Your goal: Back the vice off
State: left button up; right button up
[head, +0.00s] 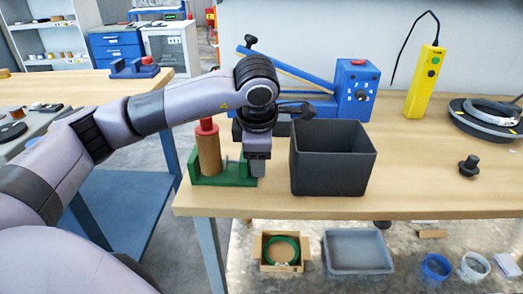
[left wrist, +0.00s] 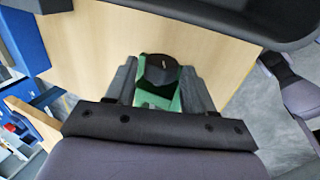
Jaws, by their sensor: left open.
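The green vice (head: 222,181) stands at the left front of the wooden bench, holding an upright brown cylinder (head: 209,154) with a red top. My left gripper (head: 257,168) points down at the vice's right end, just left of the dark bin. In the left wrist view, a round black knob (left wrist: 161,70) with a pale mark lies between the fingers of my left gripper (left wrist: 160,84). The fingers are open, one on each side of it; I cannot tell whether they touch it. Green vice body (left wrist: 150,99) shows below the knob. My right gripper is not in view.
A dark open bin (head: 331,175) stands close right of my left gripper. A blue machine (head: 356,90) and a yellow pendant box (head: 425,82) stand behind. A small black knob (head: 469,166) and coil rings (head: 488,116) lie at right. The front right bench is mostly clear.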

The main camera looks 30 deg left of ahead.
pick_arm(q)
jog(key=shift+r, duration=0.1)
jog(key=g+p, duration=0.1)
jog(key=h+p, duration=0.1)
jog(key=g+p, duration=0.1)
jog(key=shift+w+a+r+g+h+p, duration=0.1)
jog(key=shift+w+r+g+h+p, duration=0.2)
jog(key=shift+p, duration=0.1)
jog(key=shift+w+f+g+h+p, duration=0.1)
jog(key=shift+f+g+h+p, duration=0.2)
jog(key=shift+g+p, duration=0.1)
jog(key=shift+a, duration=0.1)
